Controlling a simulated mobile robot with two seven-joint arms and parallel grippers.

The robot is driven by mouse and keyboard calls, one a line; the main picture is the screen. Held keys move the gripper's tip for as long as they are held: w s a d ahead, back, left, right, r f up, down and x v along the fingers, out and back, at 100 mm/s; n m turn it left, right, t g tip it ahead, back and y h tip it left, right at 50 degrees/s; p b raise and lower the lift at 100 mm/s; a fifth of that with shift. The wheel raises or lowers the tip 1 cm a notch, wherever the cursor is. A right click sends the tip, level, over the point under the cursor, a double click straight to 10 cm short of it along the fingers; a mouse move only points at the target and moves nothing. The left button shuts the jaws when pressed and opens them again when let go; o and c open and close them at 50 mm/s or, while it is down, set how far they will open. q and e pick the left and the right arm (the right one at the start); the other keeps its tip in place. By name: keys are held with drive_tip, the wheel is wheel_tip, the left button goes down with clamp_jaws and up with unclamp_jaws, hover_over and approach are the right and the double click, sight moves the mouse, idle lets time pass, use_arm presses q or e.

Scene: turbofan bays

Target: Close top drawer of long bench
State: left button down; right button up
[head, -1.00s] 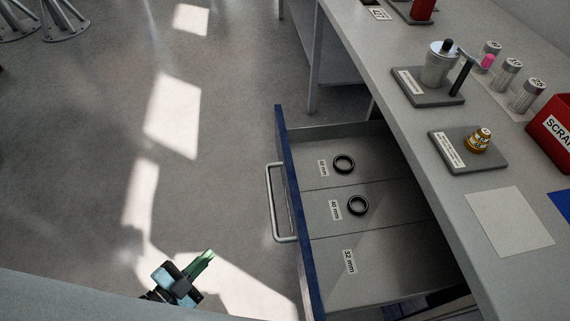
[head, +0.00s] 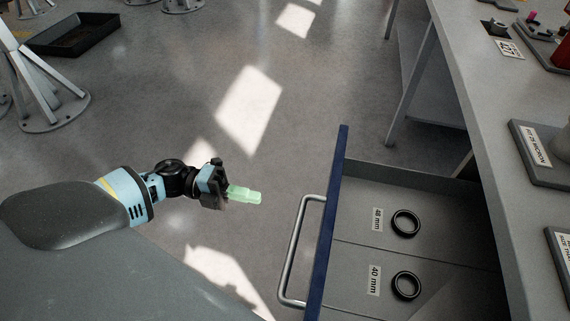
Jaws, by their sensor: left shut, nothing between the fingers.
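The top drawer (head: 358,254) of the long bench (head: 470,90) is pulled well out. Its blue front panel (head: 329,225) faces left and carries a silver bar handle (head: 296,255). Inside, a black ring lies in the compartment labelled 48 mm and another in the one labelled 40 mm. The drawer's near end is cut off by the frame. My left gripper (head: 246,195), with pale green fingers, is shut and empty. It is left of the handle, apart from it, over the open floor. My right gripper is not in view.
Grey trays (head: 545,150) stand on the bench top at right. A bench leg (head: 408,100) rises behind the drawer. A black tray (head: 75,35) and metal stands lie on the floor at far left. The floor between is clear.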

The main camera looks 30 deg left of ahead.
sight(304, 207)
use_arm(q)
drive_tip(key=p+x, duration=0.1)
drive_tip(key=x, duration=1.1)
drive_tip(key=shift+w+d, duration=0.1)
drive_tip(key=shift+d, duration=0.1)
drive_tip(key=shift+w+d, duration=0.15)
drive_tip(key=shift+d, duration=0.35)
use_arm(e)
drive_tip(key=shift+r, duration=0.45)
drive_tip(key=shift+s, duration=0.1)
use_arm(q)
drive_tip(key=shift+d, duration=0.1)
